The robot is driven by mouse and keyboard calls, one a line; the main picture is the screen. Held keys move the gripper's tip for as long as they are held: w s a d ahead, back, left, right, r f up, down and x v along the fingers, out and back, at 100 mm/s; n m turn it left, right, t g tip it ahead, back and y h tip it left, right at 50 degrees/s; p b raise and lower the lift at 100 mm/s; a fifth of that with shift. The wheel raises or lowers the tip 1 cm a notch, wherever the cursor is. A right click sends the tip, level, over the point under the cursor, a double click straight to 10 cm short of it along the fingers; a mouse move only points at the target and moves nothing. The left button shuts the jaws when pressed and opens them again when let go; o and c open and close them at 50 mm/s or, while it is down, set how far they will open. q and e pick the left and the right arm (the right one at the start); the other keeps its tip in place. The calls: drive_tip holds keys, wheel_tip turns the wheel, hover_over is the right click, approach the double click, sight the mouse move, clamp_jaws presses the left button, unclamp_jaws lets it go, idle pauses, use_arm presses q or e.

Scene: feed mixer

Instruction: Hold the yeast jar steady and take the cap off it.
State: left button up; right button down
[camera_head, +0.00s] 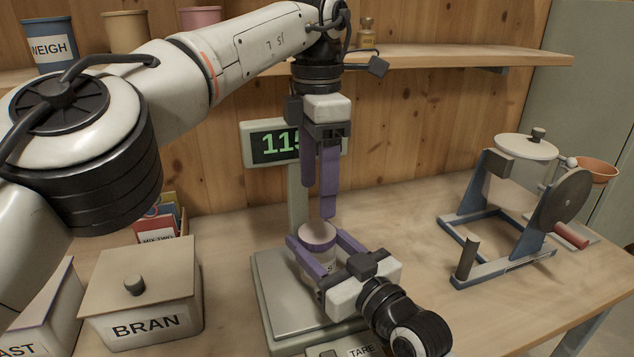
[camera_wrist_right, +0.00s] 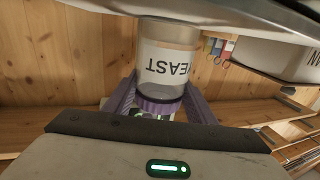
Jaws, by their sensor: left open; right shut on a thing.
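The yeast jar (camera_head: 318,262) stands upright over the scale's plate, its body largely hidden by my right gripper. Its cap (camera_head: 318,235) is on, with a pale top and a purple rim. In the right wrist view the jar (camera_wrist_right: 170,65) appears upside down, its label reading YEAST, with the ridged purple band of the cap (camera_wrist_right: 160,105) low in the picture. My right gripper (camera_head: 314,240) is shut on the jar, one purple finger on each side. My left gripper (camera_head: 318,202) is open and empty, pointing down just above the cap, not touching it.
The scale (camera_head: 272,290) has a green display (camera_head: 272,146), partly hidden by my left gripper. A lidded BRAN box (camera_head: 140,300) stands at left. A hand-cranked mixer (camera_head: 500,215) stands at right. A wooden shelf (camera_head: 470,57) runs behind. The table between scale and mixer is clear.

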sight(317, 231)
use_arm(q)
drive_tip(key=shift+f, duration=3.95)
drive_tip(key=c, duration=1.1)
drive_tip(key=n, duration=0.6)
drive_tip(key=shift+n, duration=0.4)
drive_tip(key=o, duration=1.2)
drive_tip(key=shift+r, duration=0.1)
